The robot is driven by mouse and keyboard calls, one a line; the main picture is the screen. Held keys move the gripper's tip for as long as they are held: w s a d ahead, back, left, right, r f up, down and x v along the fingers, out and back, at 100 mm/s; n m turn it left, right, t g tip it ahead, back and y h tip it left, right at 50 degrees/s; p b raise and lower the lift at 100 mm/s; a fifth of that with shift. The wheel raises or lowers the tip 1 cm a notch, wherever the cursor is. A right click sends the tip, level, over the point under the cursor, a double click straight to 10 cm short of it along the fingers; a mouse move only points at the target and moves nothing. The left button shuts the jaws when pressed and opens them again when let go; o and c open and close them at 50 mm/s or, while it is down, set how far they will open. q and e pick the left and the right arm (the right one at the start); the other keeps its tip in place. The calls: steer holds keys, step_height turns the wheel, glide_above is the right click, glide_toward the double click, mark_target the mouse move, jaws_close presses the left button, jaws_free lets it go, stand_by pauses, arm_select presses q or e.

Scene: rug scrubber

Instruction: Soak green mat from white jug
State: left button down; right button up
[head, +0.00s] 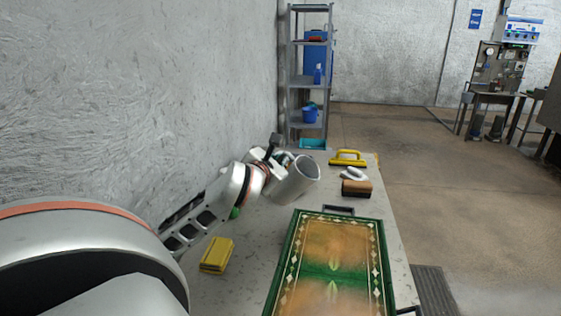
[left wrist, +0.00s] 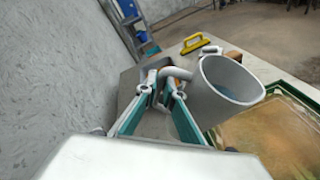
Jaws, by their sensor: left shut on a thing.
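The white jug (head: 294,181) is held by my left gripper (head: 274,157) above the far left end of the table, tilted with its mouth toward the mat side. In the left wrist view the fingers (left wrist: 166,92) are shut on the handle of the jug (left wrist: 222,92), and something bluish shows inside it. The green mat (head: 286,262) lies on the table to the right of and nearer than the jug. It has a green patterned border and brown, dirty-looking areas with a green patch in the middle. No stream of water shows. My right gripper is not in view.
A yellow sponge (head: 216,255) lies left of the mat. A brown brush with a white handle (head: 356,187) and a yellow-handled scrubber (head: 348,158) stand at the table's far end. A grey wall is close on the left. A shelf (head: 309,80) stands behind.

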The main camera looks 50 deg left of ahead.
arm_select(q)
steer(key=shift+s+d+r+m, duration=0.1)
steer(key=shift+r+m, duration=0.3)
steer(key=shift+r, duration=0.05)
steer(key=shift+f+y, duration=0.1)
steer(key=shift+y, duration=0.2)
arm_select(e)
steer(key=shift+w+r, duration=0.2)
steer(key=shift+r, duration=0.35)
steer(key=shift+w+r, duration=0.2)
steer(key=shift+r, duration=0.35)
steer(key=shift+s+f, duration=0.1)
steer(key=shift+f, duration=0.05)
arm_select(q)
steer(key=shift+p, duration=0.35)
steer(key=shift+d+m+t+y+p, duration=0.3)
steer(key=shift+m+p, duration=0.1)
steer(key=shift+m, duration=0.3)
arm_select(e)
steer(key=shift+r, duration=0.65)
